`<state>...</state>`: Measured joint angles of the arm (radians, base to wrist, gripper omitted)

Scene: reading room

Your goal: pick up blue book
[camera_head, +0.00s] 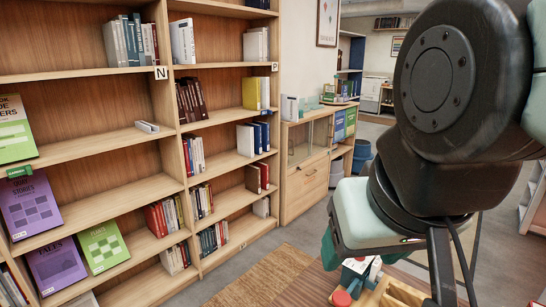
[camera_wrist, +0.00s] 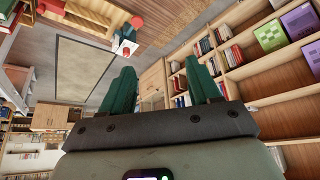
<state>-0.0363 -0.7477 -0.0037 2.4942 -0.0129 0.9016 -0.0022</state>
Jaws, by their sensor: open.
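Several blue-spined books stand on the bookcase in the head view. Dark blue books (camera_head: 262,136) stand with pale ones on a middle shelf of the right-hand column, and more bluish books (camera_head: 131,40) stand on the upper left shelf. I cannot tell which one is the task's blue book. My gripper (camera_wrist: 160,65) shows in the wrist view with its two green fingers spread apart and nothing between them. In the head view, its pale body and part of a green finger are at right, apart from the shelves; the fingertips are largely hidden.
The wooden bookcase (camera_head: 90,76) fills the left, with purple and green books facing out. A low wooden cabinet (camera_head: 305,183) stands beyond it. Below my gripper is a wooden surface (camera_head: 300,290) with a red object (camera_head: 341,299) and a blue-and-white object (camera_head: 356,268). Floor is clear before the bookcase.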

